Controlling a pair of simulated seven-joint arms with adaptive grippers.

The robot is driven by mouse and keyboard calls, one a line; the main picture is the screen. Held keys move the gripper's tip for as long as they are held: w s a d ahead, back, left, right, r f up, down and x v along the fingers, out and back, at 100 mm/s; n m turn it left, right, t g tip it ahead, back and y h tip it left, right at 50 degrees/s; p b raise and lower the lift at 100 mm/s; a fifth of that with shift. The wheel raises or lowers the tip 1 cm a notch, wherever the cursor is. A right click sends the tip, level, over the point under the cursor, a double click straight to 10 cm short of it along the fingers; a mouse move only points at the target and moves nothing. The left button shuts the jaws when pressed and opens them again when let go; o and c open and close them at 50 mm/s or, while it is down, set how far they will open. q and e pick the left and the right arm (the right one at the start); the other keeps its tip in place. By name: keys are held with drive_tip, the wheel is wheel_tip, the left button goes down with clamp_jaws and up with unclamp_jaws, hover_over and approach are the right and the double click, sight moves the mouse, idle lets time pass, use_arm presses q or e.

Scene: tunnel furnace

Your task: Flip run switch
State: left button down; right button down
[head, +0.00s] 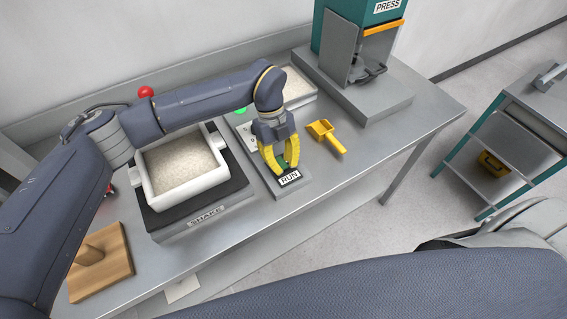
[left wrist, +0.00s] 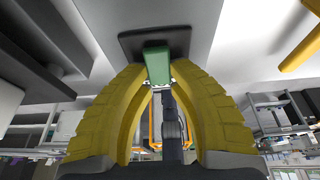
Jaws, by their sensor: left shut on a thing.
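The run switch is a green lever (left wrist: 157,64) on a dark base plate (left wrist: 128,44), seen in the left wrist view between my yellow fingertips. In the head view the grey switch panel carries a white RUN label (head: 289,178), and most of the lever is hidden by the fingers. My left gripper (head: 277,170) is shut on the lever, pointing down just behind the RUN label. It also shows in the left wrist view (left wrist: 157,75), with a finger on each side of the green lever. My right gripper is not in view.
A white tray of pale granules (head: 142,183) sits on the SHAKE platform (head: 205,222) left of the switch. A yellow scoop (head: 325,136) lies to the right. A press (head: 343,48) stands at the back right. A wooden tool (head: 112,264) lies front left.

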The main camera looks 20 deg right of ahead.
use_arm(q)
drive_tip(key=shift+g, duration=0.3)
drive_tip(key=c, duration=1.2)
unclamp_jaws()
drive_tip(key=v, duration=1.2)
drive_tip(key=shift+w+a, duration=0.1)
drive_tip(key=shift+a, duration=0.05)
